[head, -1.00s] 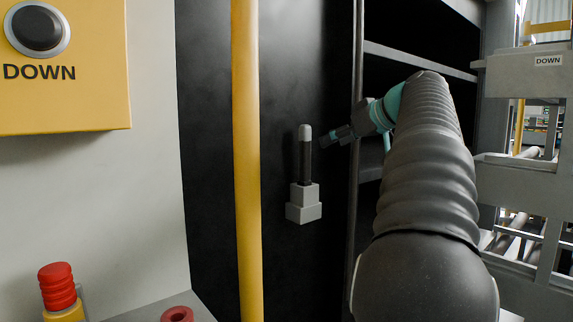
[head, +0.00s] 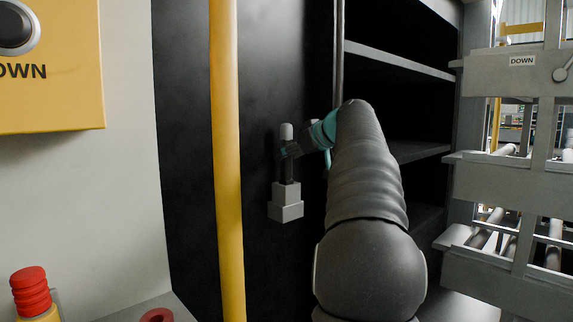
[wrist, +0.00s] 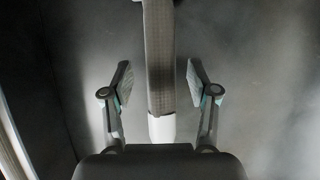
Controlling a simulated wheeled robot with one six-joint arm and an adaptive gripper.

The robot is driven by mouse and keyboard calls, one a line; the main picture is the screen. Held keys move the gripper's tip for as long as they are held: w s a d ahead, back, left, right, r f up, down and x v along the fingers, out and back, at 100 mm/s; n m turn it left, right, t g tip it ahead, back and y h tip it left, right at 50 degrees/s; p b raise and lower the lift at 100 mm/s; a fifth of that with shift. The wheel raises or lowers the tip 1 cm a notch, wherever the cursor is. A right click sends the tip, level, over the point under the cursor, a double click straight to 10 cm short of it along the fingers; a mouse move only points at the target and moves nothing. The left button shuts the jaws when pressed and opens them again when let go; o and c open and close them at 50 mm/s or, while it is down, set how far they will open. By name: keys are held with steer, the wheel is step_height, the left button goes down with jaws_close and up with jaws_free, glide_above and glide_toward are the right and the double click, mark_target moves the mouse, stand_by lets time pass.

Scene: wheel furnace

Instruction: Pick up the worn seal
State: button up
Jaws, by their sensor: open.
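A dark red ring (head: 157,315), which may be the worn seal, lies on a grey ledge at the bottom left of the head view, cut by the frame edge. I cannot tell for certain that it is the seal. My gripper (head: 288,151) is far from it, up at the upright handle (head: 287,132) on the black door. In the wrist view the handle's dark bar (wrist: 160,55) and pale end (wrist: 162,128) lie between the fingers of my gripper (wrist: 158,80). The fingers are open, with a gap on each side of the bar.
The handle stands on a grey stepped block (head: 286,203) on the black door (head: 180,150). A yellow pole (head: 226,160) stands left of it. A red stacked knob (head: 30,290) and yellow DOWN box (head: 60,95) are at left. An open shelved cabinet (head: 400,65) is at right.

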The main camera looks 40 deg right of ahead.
mark_target(290, 126)
steer(key=shift+x, duration=0.9)
jaws_close()
steer(key=shift+r, duration=0.1)
steer(key=shift+r+p, duration=0.3)
steer(key=shift+r, duration=0.55)
step_height(290, 126, up, 5)
steer(key=shift+r+p, duration=0.2)
steer(key=shift+p, duration=0.85)
steer(key=s+d+b, duration=0.1)
steer(key=s+b, duration=0.2)
steer(key=s, duration=1.5)
steer(key=shift+d, duration=0.15)
steer(key=shift+f, duration=0.1)
